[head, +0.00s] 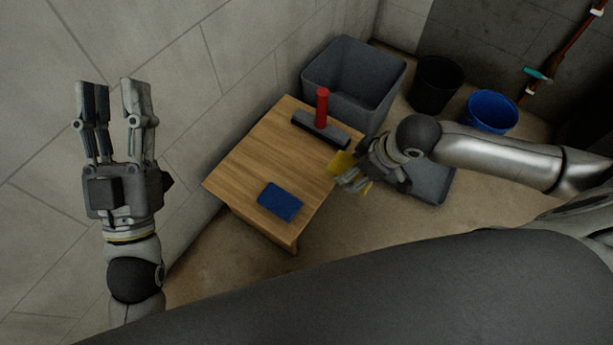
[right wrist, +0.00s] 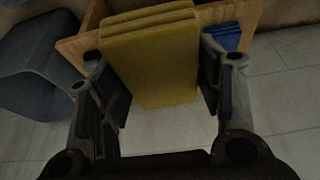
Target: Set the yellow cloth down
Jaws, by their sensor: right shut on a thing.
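The yellow cloth (head: 341,163) is at the right edge of a small wooden table (head: 243,164) in the head view. My right gripper (head: 350,180) is shut on it and partly covers it. In the right wrist view the yellow cloth (right wrist: 152,60) is a folded stack between the two fingers of my right gripper (right wrist: 155,85), with the table edge (right wrist: 235,14) behind it. I cannot tell whether the cloth touches the table. My left gripper (head: 115,85) is raised at the left, open and empty, away from the table.
A blue cloth (head: 280,201) lies on the table's near part. Behind are a grey bin (head: 350,75), a black bucket (head: 436,85) and a blue bucket (head: 491,110). A grey tray (head: 432,185) is on the floor. The table's left middle is clear.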

